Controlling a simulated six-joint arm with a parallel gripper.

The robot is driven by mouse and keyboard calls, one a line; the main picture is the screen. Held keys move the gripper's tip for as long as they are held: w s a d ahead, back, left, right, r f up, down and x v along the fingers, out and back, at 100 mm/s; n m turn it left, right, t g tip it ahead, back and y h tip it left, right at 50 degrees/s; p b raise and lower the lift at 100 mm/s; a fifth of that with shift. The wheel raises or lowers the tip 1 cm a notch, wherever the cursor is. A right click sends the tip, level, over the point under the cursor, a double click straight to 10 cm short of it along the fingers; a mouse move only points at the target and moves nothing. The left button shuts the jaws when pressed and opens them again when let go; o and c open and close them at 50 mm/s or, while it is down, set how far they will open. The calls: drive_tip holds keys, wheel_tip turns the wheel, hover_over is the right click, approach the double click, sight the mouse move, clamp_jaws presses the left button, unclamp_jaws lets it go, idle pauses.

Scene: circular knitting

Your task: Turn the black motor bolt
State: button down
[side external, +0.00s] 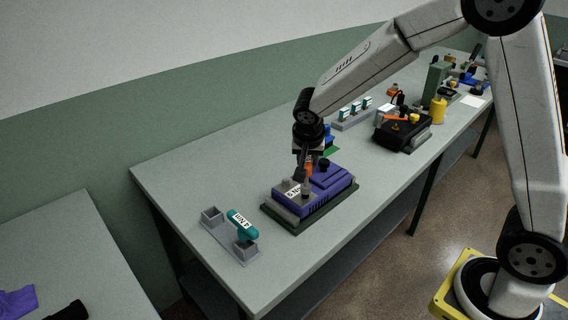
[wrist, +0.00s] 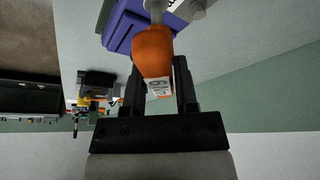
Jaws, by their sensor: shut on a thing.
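My gripper (side external: 304,169) is over a purple unit (side external: 332,181) on the bench in the side external view. In the wrist view my gripper (wrist: 158,75) is shut on an orange-handled driver (wrist: 152,50) with a white label reading about "6 N". Its pale shaft runs toward the purple unit (wrist: 122,32). A black round piece (side external: 323,163) sits on the unit's back part; I cannot tell whether it is the black motor bolt. The driver's tip and what it touches cannot be made out.
A grey holder (side external: 212,216) with a teal driver (side external: 242,224) stands at the bench's near end. Behind are a rack of teal-and-white pieces (side external: 355,111), a black machine (side external: 401,132) and a yellow cylinder (side external: 438,110).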

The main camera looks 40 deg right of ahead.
drive_tip(key=shift+f, duration=0.7)
drive_tip(key=shift+m+g+h, duration=0.3)
drive_tip(key=shift+m, duration=0.8)
drive_tip(key=shift+m+g, duration=0.6)
drive_tip(key=shift+m, duration=0.9)
drive_tip(key=shift+m+g+h, duration=0.3)
drive_tip(key=shift+m+g, duration=0.7)
drive_tip(key=shift+m, duration=1.5)
drive_tip(key=shift+m+g+y, duration=0.25)
drive_tip(key=shift+m+g, duration=0.25)
drive_tip(key=shift+m, duration=0.95)
drive_tip(key=shift+m+g+y, duration=0.25)
drive_tip(key=shift+m+g, duration=0.25)
drive_tip(key=shift+m, duration=0.95)
drive_tip(key=shift+m+g+y, duration=0.3)
drive_tip(key=shift+m+y, duration=0.15)
drive_tip(key=shift+m, duration=0.9)
drive_tip(key=shift+m+g+y, duration=0.3)
drive_tip(key=shift+m+y, duration=0.15)
drive_tip(key=shift+m, duration=0.9)
drive_tip(key=shift+r, duration=0.15)
